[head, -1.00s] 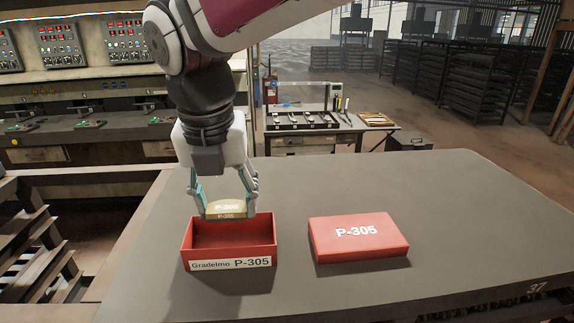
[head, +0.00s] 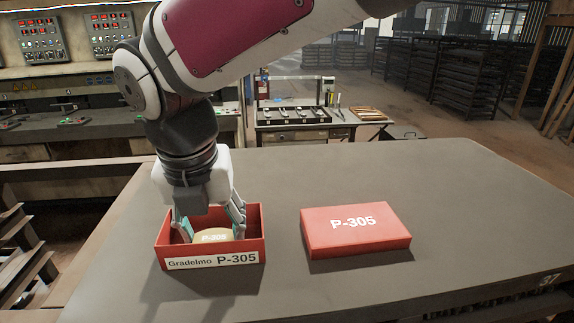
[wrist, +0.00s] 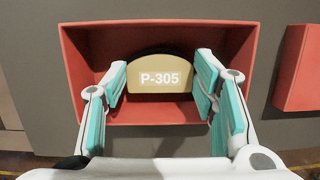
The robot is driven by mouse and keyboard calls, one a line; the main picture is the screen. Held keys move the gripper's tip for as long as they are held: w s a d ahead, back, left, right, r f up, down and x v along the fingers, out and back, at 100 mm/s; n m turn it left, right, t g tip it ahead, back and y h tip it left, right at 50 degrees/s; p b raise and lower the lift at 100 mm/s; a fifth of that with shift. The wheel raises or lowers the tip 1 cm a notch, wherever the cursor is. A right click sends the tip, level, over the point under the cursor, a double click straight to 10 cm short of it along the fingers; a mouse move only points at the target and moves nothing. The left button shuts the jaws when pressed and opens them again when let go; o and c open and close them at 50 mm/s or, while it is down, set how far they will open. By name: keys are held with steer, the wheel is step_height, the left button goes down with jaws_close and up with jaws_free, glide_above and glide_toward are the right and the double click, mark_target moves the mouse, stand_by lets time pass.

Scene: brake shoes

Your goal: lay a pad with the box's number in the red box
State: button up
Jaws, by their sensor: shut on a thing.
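The open red box (head: 248,244) stands on the table at the left, with a white label reading "Gradelmo P-305" on its front. My gripper (head: 210,234) reaches down into it and is shut on a tan pad (head: 213,236) marked "P-305". In the wrist view the pad (wrist: 160,78) sits between the two teal-padded fingers, inside the walls of the red box (wrist: 244,45). The box's front wall hides the pad's lower part in the head view. I cannot tell whether the pad touches the box floor.
A red lid (head: 355,228) marked "P-305" lies flat on the table (head: 440,260) to the right of the box. The table around them is clear. A bench (head: 315,127) with a dark tray stands behind the table.

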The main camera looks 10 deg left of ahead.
steer(key=o, duration=1.3)
steer(key=c, duration=0.3)
step_height(320, 180, up, 9)
steer(key=p, duration=0.6)
